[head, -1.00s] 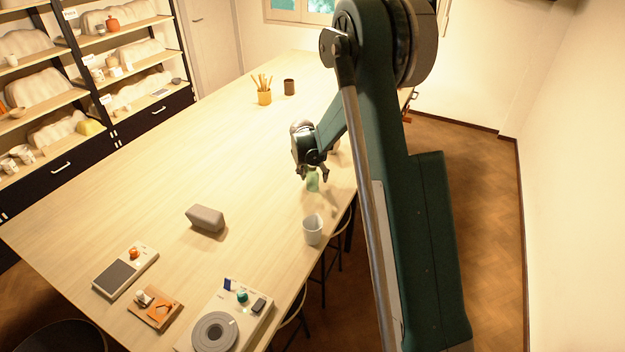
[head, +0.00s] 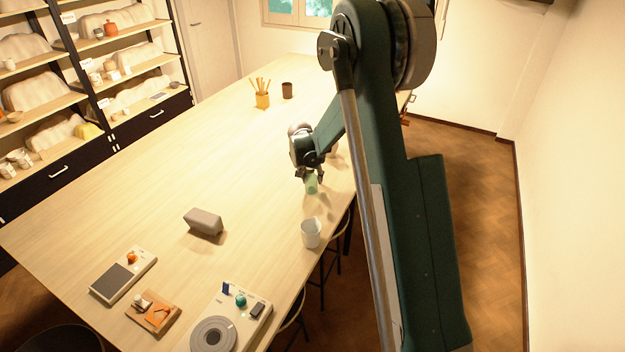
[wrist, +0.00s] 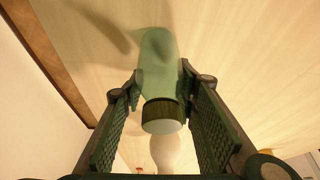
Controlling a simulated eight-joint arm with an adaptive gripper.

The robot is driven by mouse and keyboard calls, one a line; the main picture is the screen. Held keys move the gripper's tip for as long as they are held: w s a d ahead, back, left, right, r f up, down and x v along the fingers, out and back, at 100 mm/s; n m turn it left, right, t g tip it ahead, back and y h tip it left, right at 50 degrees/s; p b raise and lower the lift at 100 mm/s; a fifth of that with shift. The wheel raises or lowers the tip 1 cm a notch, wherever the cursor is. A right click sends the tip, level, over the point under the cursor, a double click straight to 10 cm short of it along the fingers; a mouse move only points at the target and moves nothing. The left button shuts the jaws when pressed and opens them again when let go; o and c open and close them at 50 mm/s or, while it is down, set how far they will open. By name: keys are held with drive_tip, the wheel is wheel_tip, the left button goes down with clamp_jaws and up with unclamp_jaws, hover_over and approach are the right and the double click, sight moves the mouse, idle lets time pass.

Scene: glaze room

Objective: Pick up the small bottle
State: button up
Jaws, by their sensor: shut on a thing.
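The small bottle is pale green with a dark cap. In the wrist view the small bottle (wrist: 158,62) lies between the two fingers of my gripper (wrist: 160,88), its capped end toward the camera. The fingers are shut on it. In the head view my gripper (head: 309,178) is over the right part of the table, with the green bottle (head: 311,186) just below its fingertips. A shadow lies on the table beside it. I cannot tell how far the bottle is above the wood.
A white cup (head: 311,233) stands near the table's right edge, close to my gripper. A grey block (head: 204,221) lies on the table (head: 150,190). A pencil pot (head: 262,101) and a dark cup (head: 287,90) stand farther back. A pale rounded object (wrist: 166,152) shows beyond the bottle's cap.

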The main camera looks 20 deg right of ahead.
drive_tip(key=shift+r, duration=4.8)
